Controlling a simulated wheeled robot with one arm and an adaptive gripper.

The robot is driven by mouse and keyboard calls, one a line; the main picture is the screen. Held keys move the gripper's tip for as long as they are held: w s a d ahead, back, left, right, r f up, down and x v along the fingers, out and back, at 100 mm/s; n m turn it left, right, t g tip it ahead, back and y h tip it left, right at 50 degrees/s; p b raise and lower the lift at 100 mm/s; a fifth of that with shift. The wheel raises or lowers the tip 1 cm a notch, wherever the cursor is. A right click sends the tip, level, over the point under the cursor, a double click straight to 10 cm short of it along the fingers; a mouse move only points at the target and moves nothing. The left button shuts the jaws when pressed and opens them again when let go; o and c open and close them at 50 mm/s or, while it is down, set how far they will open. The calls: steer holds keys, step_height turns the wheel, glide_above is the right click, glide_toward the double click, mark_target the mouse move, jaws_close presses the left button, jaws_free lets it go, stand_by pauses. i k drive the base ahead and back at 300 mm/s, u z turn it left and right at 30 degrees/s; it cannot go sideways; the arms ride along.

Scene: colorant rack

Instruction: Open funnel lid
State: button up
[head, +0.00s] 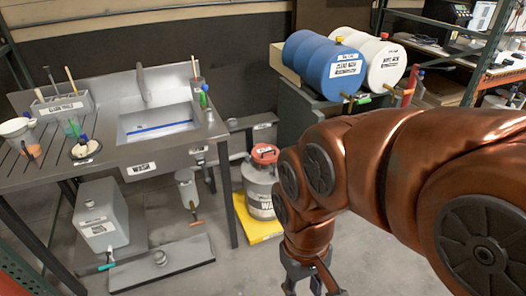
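A red round funnel top (265,153) sits on a pale waste drum (260,190), which stands on a yellow base (252,222) on the floor. The red top looks closed from here, but it is small and its hinge or handle cannot be made out. My arm partly covers the drum's right side. My gripper (312,286) points down at the bottom edge of the head view, in front of and right of the drum, apart from it. Its fingertips are cut off by the frame edge, so its opening is unclear. No held object shows.
A metal wash sink table (60,165) with bowls and tools stands left. Below it are a grey container (101,216) and a small bucket (188,188). Blue (325,65) and white (378,62) drums lie on a stand behind. Grey floor is clear between table and drum.

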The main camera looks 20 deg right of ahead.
mark_target(266, 149)
steer(key=k, duration=0.6)
steer(key=u, duration=0.8)
steer(key=i, duration=1.15)
steer(key=z, duration=0.35)
steer(key=i, duration=0.6)
steer(key=z, duration=0.6)
